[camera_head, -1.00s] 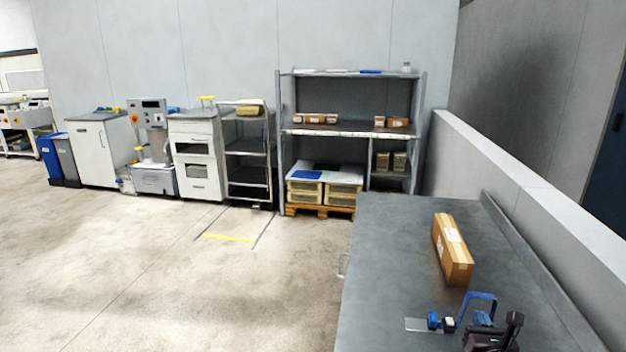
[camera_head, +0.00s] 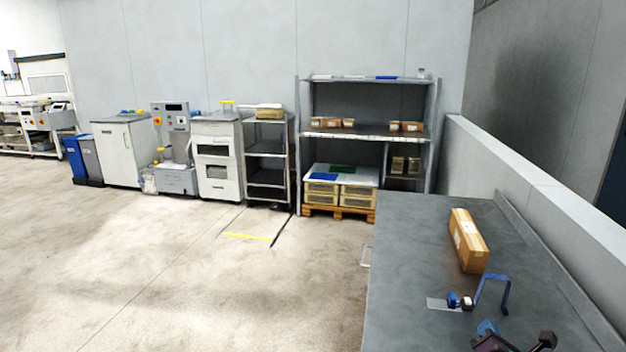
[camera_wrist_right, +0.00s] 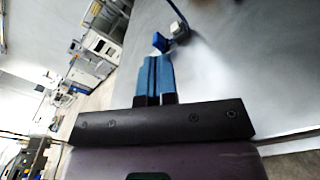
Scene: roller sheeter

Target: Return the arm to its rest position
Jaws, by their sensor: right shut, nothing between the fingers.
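My right gripper (camera_head: 487,327) is at the bottom right of the head view, low over the near part of the grey table (camera_head: 415,270), partly cut off by the frame edge. Its blue fingers in the right wrist view (camera_wrist_right: 158,62) are together with nothing between them. A blue arched handle (camera_head: 492,280) with blue and dark knobs (camera_head: 460,302) and a light plate (camera_head: 437,304) is on the table just beyond the gripper, apart from it. The wrist view shows a blue block (camera_wrist_right: 160,42) just past the fingertips. My left gripper is out of view.
A brown carton (camera_head: 468,242) stands on the table beyond the handle. A low wall (camera_head: 540,180) runs along the table's right side. A shelf rack (camera_head: 365,137), a trolley (camera_head: 267,150) and cabinets (camera_head: 123,155) line the back. The floor at left is clear.

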